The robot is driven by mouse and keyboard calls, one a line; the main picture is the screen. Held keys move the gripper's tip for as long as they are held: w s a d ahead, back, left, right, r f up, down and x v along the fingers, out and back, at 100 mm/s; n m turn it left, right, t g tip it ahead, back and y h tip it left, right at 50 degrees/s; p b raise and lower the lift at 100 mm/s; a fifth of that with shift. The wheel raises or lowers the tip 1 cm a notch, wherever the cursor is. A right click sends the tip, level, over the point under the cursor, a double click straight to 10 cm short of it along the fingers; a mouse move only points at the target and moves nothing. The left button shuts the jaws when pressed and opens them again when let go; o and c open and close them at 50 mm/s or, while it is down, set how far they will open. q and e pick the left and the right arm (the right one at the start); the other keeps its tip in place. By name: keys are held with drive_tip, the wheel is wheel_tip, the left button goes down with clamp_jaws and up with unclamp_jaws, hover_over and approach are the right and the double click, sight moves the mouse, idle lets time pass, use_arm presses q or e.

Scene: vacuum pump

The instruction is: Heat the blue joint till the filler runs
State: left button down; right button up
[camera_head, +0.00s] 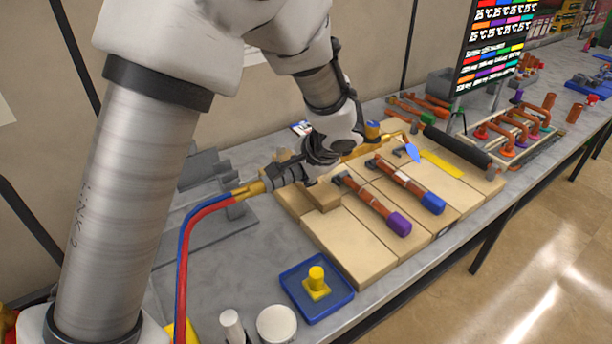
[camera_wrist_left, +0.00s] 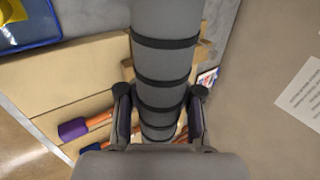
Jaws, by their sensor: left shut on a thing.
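My left gripper (camera_head: 325,152) is shut on the grey handle of a torch. In the left wrist view my gripper (camera_wrist_left: 160,108) has a finger on each side of the banded torch handle (camera_wrist_left: 163,55). Red and blue hoses (camera_head: 205,208) run from the torch's back end. Its brass neck (camera_head: 358,149) reaches right, with a light-blue cone like a flame (camera_head: 411,152) at the tip. The copper pipe with the blue end (camera_head: 432,203) lies on the tan blocks, below and right of the cone, which appears apart from it. My right gripper is not in view.
A purple-ended copper pipe (camera_head: 399,224) lies beside the blue one. A yellow strip (camera_head: 443,163) and a dark roll (camera_head: 457,147) lie behind. A blue tray (camera_head: 337,304) holds a yellow knobbed piece (camera_head: 316,281) in front. A copper pipe rack (camera_head: 512,138) stands right.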

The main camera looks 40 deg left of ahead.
use_arm(q)
wheel_tip(320, 180, down, 11)
drive_tip(key=s+b, duration=0.1)
drive_tip(key=b, duration=0.8)
drive_tip(key=shift+a+r+b, duration=0.15)
drive_tip(key=shift+a+b, duration=0.15)
drive_tip(key=shift+a, duration=0.1)
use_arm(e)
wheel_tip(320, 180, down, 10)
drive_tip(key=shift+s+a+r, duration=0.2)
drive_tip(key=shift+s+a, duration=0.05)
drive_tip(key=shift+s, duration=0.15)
use_arm(q)
drive_tip(key=shift+s, duration=0.1)
idle(5.3)
